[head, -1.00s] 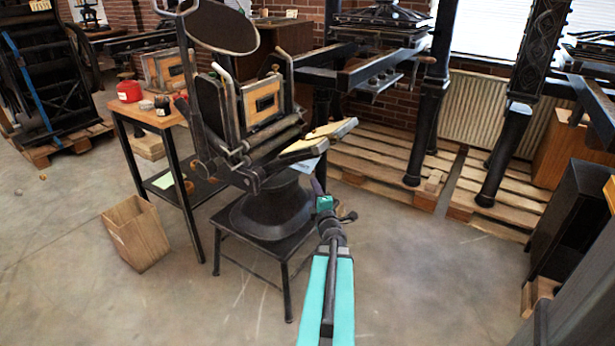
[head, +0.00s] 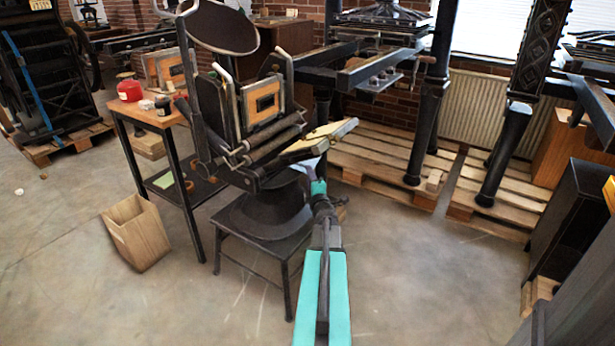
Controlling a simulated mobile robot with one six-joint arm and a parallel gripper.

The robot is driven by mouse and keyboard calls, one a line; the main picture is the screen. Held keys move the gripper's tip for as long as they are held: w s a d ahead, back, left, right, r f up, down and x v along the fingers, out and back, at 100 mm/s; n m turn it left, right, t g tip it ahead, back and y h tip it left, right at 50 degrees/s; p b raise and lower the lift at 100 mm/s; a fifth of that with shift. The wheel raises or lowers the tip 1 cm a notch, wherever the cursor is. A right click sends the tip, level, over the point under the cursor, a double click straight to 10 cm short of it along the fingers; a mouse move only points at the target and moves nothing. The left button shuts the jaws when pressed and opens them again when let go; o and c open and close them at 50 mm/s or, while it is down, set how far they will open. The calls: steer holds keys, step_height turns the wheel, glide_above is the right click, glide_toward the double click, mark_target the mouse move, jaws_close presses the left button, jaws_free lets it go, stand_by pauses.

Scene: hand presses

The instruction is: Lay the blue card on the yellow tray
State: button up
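The yellow tray (head: 322,133) is a small yellow surface on the press, at its right side in the head view. A small pale blue piece (head: 313,164), likely the blue card, shows just below the tray's dark support. My gripper (head: 318,186) is at the end of my teal arm, directly below the blue piece and lower in the picture than the tray. The gripper's tip meets or overlaps the blue piece in the picture. The fingers are too small to show whether they are open or shut on it.
The black hand press (head: 272,205) stands on a dark stool-like stand (head: 255,228). A side table (head: 165,115) with a red pot (head: 130,91) is to its left, and a wooden bin (head: 137,232) is on the floor. Pallets (head: 385,170) lie behind; the front floor is clear.

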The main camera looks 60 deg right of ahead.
steer(key=shift+w+d, duration=0.35)
jaws_close()
stand_by(0.3)
steer(key=s+a+r+p, duration=0.7)
steer(key=s+a, duration=0.1)
steer(key=shift+s+a, duration=0.15)
steer(key=shift+a, duration=0.05)
stand_by(1.5)
